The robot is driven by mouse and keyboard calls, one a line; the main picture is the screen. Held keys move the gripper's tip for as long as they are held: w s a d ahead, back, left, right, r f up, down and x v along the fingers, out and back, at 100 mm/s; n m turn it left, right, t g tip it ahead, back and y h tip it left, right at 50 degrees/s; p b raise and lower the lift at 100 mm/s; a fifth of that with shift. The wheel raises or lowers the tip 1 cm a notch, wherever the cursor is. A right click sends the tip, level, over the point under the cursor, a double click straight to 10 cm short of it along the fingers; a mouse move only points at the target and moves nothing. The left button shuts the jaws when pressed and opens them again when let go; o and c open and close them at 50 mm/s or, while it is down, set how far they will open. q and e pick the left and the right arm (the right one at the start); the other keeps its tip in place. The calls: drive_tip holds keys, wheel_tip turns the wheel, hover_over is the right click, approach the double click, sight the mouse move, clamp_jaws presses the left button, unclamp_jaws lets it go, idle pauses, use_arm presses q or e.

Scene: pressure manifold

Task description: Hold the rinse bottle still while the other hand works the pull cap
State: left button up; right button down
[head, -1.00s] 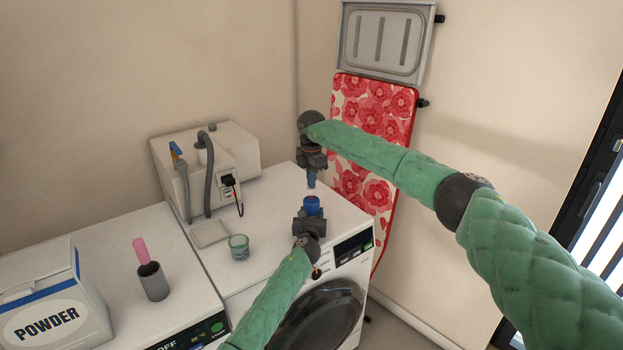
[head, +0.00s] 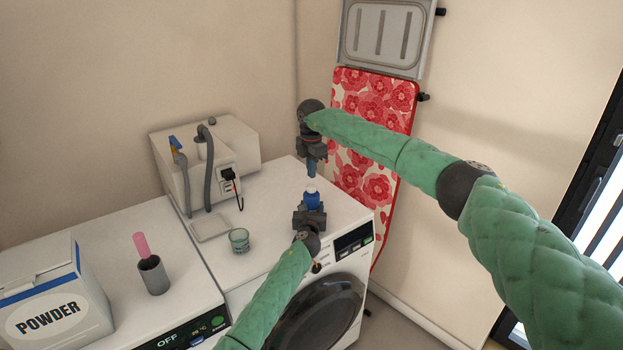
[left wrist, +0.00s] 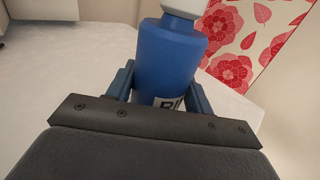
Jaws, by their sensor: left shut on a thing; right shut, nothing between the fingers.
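The rinse bottle (head: 311,200) is blue with a pale cap (head: 310,187). My left gripper (head: 310,208) is shut on it from the front. In the left wrist view the bottle (left wrist: 168,60) stands close to upright between the fingers of my left gripper (left wrist: 160,88), its cap (left wrist: 184,6) cut off by the top edge. A partly hidden label shows low on the bottle. My right gripper (head: 312,174) is shut and empty, pointing down just above the cap. Whether its tips touch the cap is too small to tell.
A green glass (head: 239,241) and a shallow tray (head: 211,228) stand on the washer top to the left. A white box unit with hoses (head: 205,160) is behind. A powder box (head: 50,310) and a grey cup with a pink item (head: 153,275) are farther left.

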sight(311, 185)
wheel_tip(311, 185, up, 10)
drive_tip(key=shift+r, duration=0.25)
idle(0.4)
use_arm(q)
drive_tip(key=o, duration=1.1)
drive_tip(key=shift+s, duration=0.15)
